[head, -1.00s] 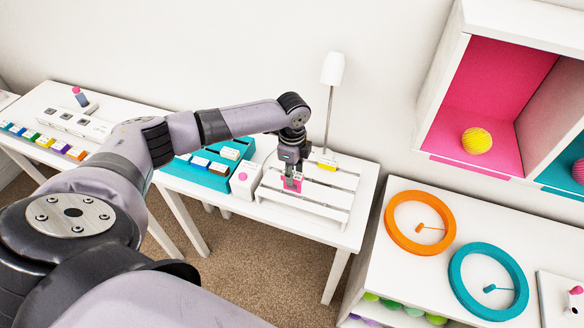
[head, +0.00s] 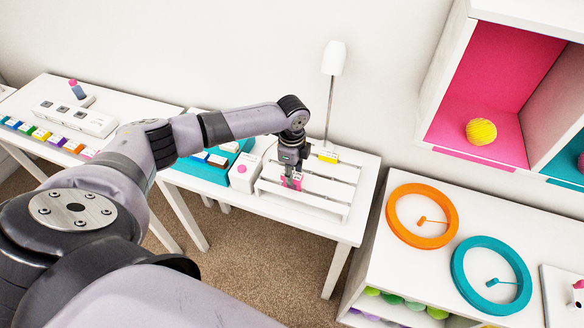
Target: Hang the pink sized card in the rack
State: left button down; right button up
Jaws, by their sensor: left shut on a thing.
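The pink card (head: 298,182) is small in the head view, at the white slatted rack (head: 325,187) on the white table. My left gripper (head: 291,180) points down over the rack's left part and is shut on the pink card. The card is at the front slats, partly hidden by the fingers. I cannot tell whether it sits in a slot or just above. A yellow card (head: 328,156) stands in the rack's back row. My right gripper is not in view.
A white box with a pink dot (head: 242,176) stands just left of the rack. A teal tray (head: 210,165) of cards is farther left, partly behind my arm. A white lamp (head: 334,58) rises behind the rack. Orange (head: 421,215) and teal rings (head: 490,275) lie to the right.

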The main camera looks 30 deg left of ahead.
pick_arm(q)
jog(key=shift+f+b, duration=0.8)
jog(key=shift+f, duration=1)
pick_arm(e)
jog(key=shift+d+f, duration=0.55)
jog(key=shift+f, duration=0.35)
pick_arm(q)
jog(key=c, duration=1.2)
grip_release()
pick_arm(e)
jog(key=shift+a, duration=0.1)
pick_arm(q)
jog(key=shift+r, duration=0.1)
notch_tip(320, 180, up, 12)
jog(key=shift+f, duration=0.1)
